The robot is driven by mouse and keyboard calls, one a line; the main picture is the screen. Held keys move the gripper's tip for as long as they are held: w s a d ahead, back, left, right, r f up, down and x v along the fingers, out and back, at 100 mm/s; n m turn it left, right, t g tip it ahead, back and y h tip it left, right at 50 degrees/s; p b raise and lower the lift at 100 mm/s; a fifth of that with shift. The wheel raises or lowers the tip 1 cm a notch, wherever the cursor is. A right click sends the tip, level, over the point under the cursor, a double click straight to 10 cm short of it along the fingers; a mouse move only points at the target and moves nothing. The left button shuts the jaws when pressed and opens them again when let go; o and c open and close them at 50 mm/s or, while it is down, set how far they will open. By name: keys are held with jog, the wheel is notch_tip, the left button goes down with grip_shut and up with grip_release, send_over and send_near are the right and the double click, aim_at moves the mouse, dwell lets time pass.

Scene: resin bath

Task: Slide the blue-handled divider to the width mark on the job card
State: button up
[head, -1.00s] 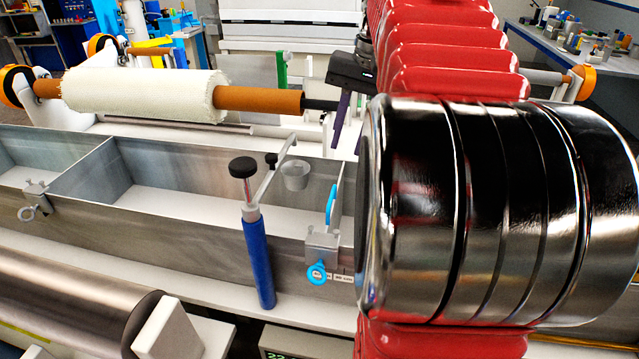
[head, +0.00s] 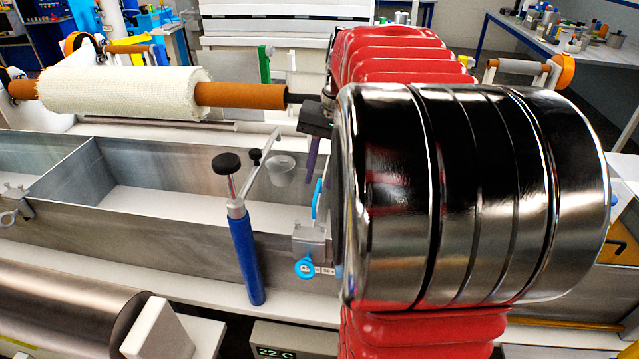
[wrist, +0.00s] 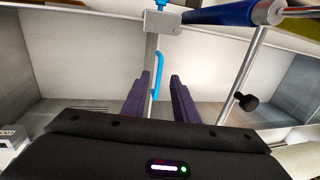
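The blue-handled divider stands across the metal trough (head: 140,228). Its blue handle (head: 317,198) rises beside a clamp block with a blue ring (head: 305,267) on the near wall. In the wrist view the blue handle (wrist: 158,75) shows upright, with the thin divider plate (wrist: 150,62) nearly edge-on beside it. My gripper (wrist: 157,81) is open, its two purple fingers either side of the handle in this view; I cannot tell whether they touch it. In the head view my gripper (head: 311,158) is above the trough, partly hidden by my arm. I cannot make out a job card.
A blue cylinder with a black knob (head: 245,255) stands at the trough's near wall, close left of the divider. A translucent cup (head: 281,171) is behind it. A cream fabric roll (head: 125,92) lies beyond the trough. A 22 C display (head: 280,348) is in front.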

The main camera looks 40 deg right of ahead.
aim_at(315, 194)
jog(key=shift+w+a+f, duration=0.1)
jog(key=shift+w+f, duration=0.05)
jog(key=shift+f, duration=0.65)
jog(key=shift+w+a+f, duration=0.1)
jog(key=shift+f, duration=0.7)
jog(key=shift+c, duration=0.5)
grip_shut()
